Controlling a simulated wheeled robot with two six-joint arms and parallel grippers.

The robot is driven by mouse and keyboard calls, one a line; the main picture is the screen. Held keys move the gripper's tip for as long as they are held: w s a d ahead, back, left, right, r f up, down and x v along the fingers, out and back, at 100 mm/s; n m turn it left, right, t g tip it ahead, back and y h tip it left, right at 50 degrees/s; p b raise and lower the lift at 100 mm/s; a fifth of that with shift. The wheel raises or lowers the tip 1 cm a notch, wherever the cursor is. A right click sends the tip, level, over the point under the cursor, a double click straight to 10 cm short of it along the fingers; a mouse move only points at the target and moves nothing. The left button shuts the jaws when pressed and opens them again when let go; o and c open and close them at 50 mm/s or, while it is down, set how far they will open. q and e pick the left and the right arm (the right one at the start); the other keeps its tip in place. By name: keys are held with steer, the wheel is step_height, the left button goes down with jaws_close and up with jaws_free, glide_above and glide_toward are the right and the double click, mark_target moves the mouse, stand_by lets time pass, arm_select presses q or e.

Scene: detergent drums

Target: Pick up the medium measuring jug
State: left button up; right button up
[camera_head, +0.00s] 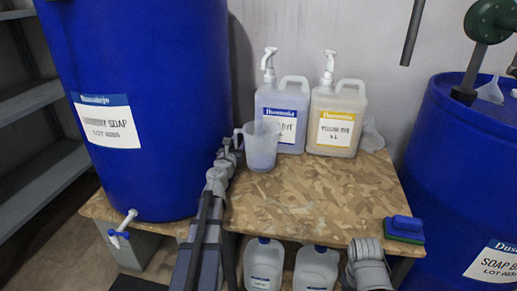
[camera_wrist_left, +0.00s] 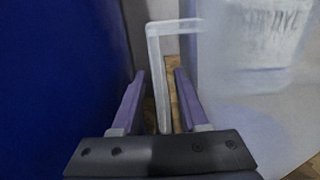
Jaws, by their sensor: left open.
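A translucent measuring jug (camera_head: 262,148) stands upright on the wood-board table (camera_head: 310,205), in front of the blue-labelled bottle. Its handle points left. In the left wrist view the jug body (camera_wrist_left: 250,115) fills the right side, blurred and close. My left gripper (camera_head: 229,150) is at the handle side of the jug. In the wrist view its two purple fingers are apart, and the jug handle (camera_wrist_left: 163,85) shows in the gap between them. Whether either finger touches the handle is not clear.
A large blue drum (camera_head: 150,60) stands close left of my left arm. Two pump bottles, blue-labelled (camera_head: 283,105) and yellow-labelled (camera_head: 337,112), stand behind the jug. A clear piece (camera_head: 371,137) sits right of them. The table's middle is clear.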

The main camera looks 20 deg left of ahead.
arm_select(q)
steer(key=shift+c, duration=0.3)
jaws_close()
stand_by(1.0)
